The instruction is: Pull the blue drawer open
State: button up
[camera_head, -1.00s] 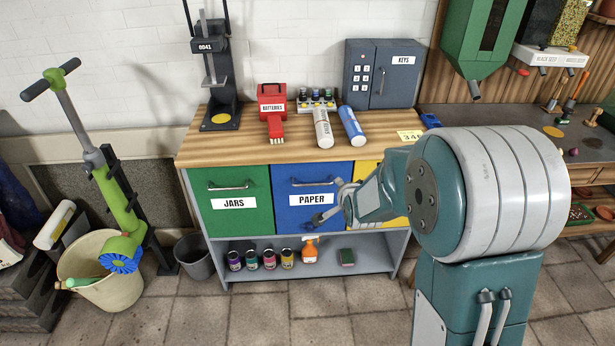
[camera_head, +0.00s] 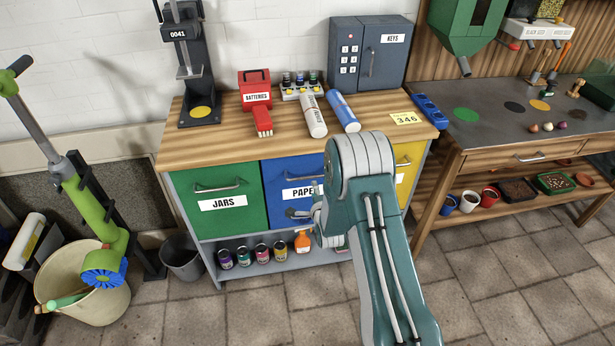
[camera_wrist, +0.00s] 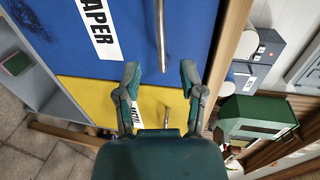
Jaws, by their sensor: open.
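The blue drawer (camera_head: 272,178), labelled PAPER, is shut in the middle of the cabinet front. My arm hides its right part in the head view. In the wrist view the blue drawer front (camera_wrist: 60,35) fills the upper left. Its metal bar handle (camera_wrist: 160,35) runs down the picture, with its lower end between my fingertips. My gripper (camera_wrist: 160,75) is open, with one finger on each side of the line of the handle; I cannot tell whether either touches. In the head view my gripper (camera_head: 303,202) is in front of the drawer, at the PAPER label.
The green JARS drawer (camera_head: 215,205) is on the left and the yellow drawer (camera_head: 410,165) on the right, both shut. A workbench (camera_head: 480,150) stands to the right. Floor in front is clear.

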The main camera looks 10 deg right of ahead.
aim_at(309, 177)
jog(key=x, duration=0.8)
jog(key=shift+w+a, duration=0.1)
jog(key=shift+a, duration=0.2)
jog(key=shift+w+d, duration=0.2)
jog(key=shift+d, duration=0.05)
jog(key=shift+a, duration=0.15)
grip_shut()
